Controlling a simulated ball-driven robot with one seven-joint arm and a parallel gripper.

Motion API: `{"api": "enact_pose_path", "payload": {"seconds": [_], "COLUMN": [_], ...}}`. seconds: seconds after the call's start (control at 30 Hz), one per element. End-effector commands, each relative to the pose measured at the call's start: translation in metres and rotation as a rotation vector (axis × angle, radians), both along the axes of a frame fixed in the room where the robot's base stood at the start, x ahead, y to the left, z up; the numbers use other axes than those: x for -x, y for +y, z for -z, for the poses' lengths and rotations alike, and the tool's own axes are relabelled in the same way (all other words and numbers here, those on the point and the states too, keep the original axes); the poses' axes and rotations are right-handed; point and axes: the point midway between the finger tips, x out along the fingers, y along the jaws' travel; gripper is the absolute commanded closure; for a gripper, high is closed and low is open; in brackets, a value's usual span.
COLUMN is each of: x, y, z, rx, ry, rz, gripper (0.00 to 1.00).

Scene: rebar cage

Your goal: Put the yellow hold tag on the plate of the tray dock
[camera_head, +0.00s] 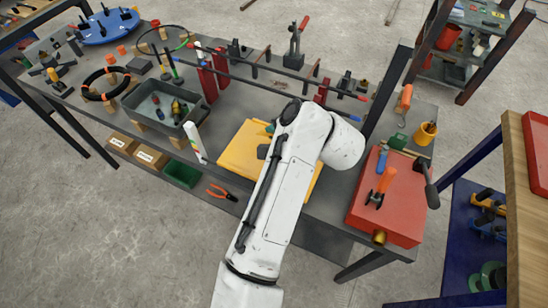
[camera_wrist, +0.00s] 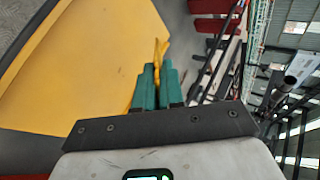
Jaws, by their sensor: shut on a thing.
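My gripper (camera_wrist: 157,76) has green fingers closed on a thin yellow tag (camera_wrist: 161,48) in the wrist view. The tag sticks out past the fingertips, and part of it is hidden between them. A broad flat yellow panel (camera_head: 237,155) lies on the grey workbench in the head view. It also fills the left of the wrist view (camera_wrist: 80,62). My arm crosses over the panel and hides much of it. A small green part of my gripper (camera_head: 270,129) shows above it in the head view. I cannot tell which surface is the tray dock's plate.
A grey bin (camera_head: 155,117) with small items stands left of the panel. A red box (camera_head: 390,205) with tools is at the right. Long bars (camera_head: 270,70) and red supports lie behind. Orange pliers (camera_head: 222,192) are below.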

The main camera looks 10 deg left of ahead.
Motion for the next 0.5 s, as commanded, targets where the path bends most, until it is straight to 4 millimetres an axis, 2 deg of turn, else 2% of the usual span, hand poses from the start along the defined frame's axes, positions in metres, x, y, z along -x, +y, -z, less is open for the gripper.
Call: {"api": "enact_pose_path", "payload": {"seconds": [0.03,0.2,0.5], "x": [0.000,0.000,0.000], "y": [0.000,0.001,0.000], "z": [0.014,0.037,0.060], "rx": [0.000,-0.001,0.001], "ry": [0.000,0.001,0.001], "rz": [-0.001,0.000,-0.001], "gripper": [1.00,1.00,1.00]}}
